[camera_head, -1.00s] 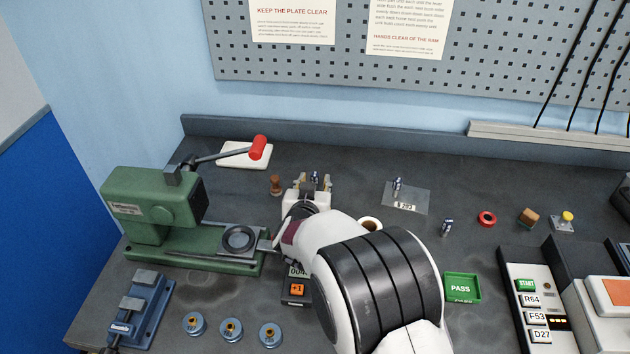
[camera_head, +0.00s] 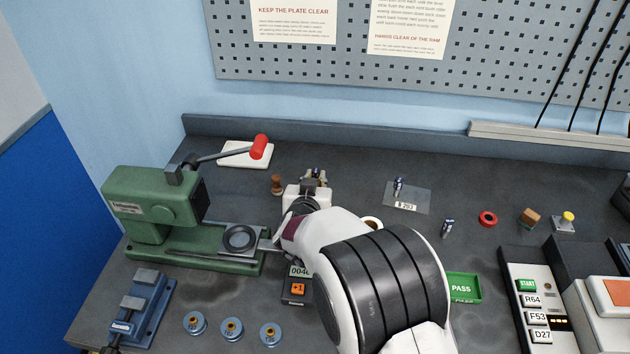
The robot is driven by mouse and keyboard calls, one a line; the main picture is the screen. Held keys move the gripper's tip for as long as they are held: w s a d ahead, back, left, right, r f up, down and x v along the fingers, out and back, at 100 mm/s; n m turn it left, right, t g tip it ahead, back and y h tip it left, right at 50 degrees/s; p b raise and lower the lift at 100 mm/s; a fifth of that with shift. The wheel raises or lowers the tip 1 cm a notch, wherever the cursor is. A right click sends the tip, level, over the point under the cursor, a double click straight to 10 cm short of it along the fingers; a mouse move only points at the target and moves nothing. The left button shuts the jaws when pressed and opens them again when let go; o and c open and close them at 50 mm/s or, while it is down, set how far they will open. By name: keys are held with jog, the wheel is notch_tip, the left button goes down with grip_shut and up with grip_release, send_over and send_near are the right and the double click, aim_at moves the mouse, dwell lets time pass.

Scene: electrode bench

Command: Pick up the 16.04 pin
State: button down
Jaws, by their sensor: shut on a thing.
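My gripper (camera_head: 314,177) is beyond the white wrist, near the back middle of the bench. Its jaws are shut on a small dark metallic pin (camera_head: 317,172), which shows only in part between the fingertips. I cannot read any size on it, nor tell whether it touches the bench. A similar pin (camera_head: 398,184) stands on a clear labelled sheet (camera_head: 418,197) to the right. Another pin (camera_head: 448,228) stands on bare bench, further right and nearer.
A green press (camera_head: 155,215) with a red-tipped lever stands left, near a blue vise (camera_head: 148,305). A brown peg (camera_head: 277,184) is just left of my gripper. A counter (camera_head: 298,288), a green PASS tray (camera_head: 465,287) and a red ring (camera_head: 487,218) lie around. The back right is fairly open.

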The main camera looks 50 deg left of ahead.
notch_tip(320, 180, up, 9)
dwell(0.5)
